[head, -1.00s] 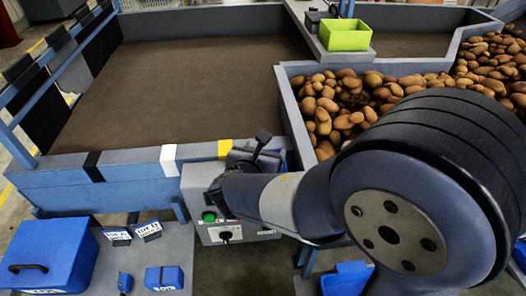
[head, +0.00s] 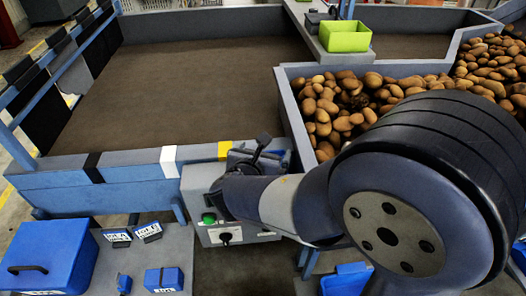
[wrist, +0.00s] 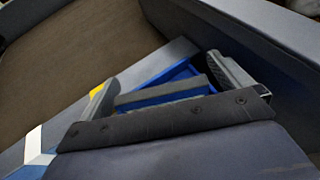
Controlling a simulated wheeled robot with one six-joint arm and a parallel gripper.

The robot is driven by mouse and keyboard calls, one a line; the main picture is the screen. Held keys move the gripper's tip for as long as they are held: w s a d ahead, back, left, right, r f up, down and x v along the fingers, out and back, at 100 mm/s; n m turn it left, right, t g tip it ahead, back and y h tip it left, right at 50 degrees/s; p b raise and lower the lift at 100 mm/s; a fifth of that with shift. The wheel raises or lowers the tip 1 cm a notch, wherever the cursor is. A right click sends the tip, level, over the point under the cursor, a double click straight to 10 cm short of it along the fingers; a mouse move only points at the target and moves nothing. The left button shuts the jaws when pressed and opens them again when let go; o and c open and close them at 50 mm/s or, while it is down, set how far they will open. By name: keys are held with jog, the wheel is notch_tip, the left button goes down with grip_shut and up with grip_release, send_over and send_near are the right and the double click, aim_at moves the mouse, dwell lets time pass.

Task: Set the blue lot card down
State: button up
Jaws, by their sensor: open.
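My gripper (head: 258,152) is over the front ledge of the belt, beside the yellow mark and above the grey control box. In the wrist view, my gripper (wrist: 158,76) has its two fingers spread apart. A bright blue piece, apparently the blue lot card (wrist: 178,74), shows between and beyond the fingers, close to the ledge. Grey bars of the gripper cover part of it. I cannot tell whether it touches a finger.
The grey control box (head: 225,232) with a green button stands just below my gripper. Potatoes (head: 345,105) fill the bin at right. A green tub (head: 345,36) sits at the back. A blue handled box (head: 45,260) and small labelled pieces stand at lower left. The brown belt (head: 190,80) is clear.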

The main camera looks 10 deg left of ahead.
jog(key=v, duration=1.2)
